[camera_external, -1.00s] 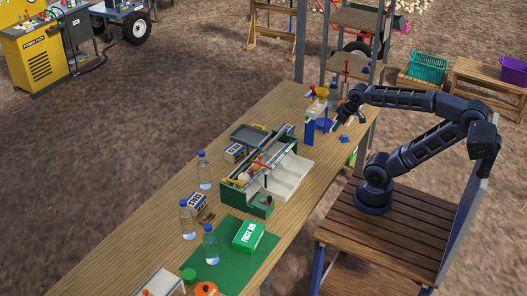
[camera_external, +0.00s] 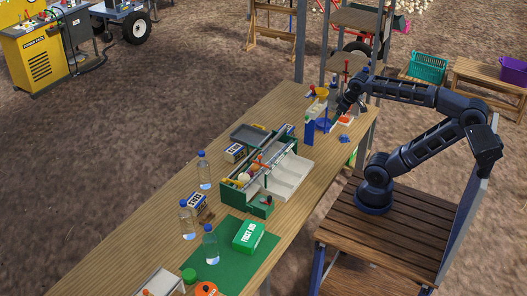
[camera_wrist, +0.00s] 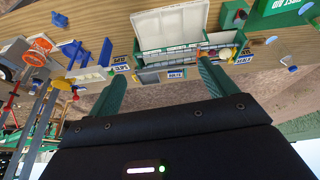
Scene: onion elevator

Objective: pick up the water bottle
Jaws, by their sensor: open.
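Three clear water bottles with blue caps stand upright on the wooden table in the external view. One (camera_external: 204,171) is by the tool box, one (camera_external: 187,221) is nearer the front left, and one (camera_external: 210,245) is on the green mat. My gripper (camera_external: 343,108) is over the far right end of the table, well away from the bottles. In the wrist view its green fingers (camera_wrist: 162,84) are apart, with nothing held between them.
A green tool box with grey trays (camera_external: 287,178) lies between my gripper and the bottles. A first aid box (camera_external: 249,237) lies on the mat (camera_external: 237,269). The table's left strip is mostly clear.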

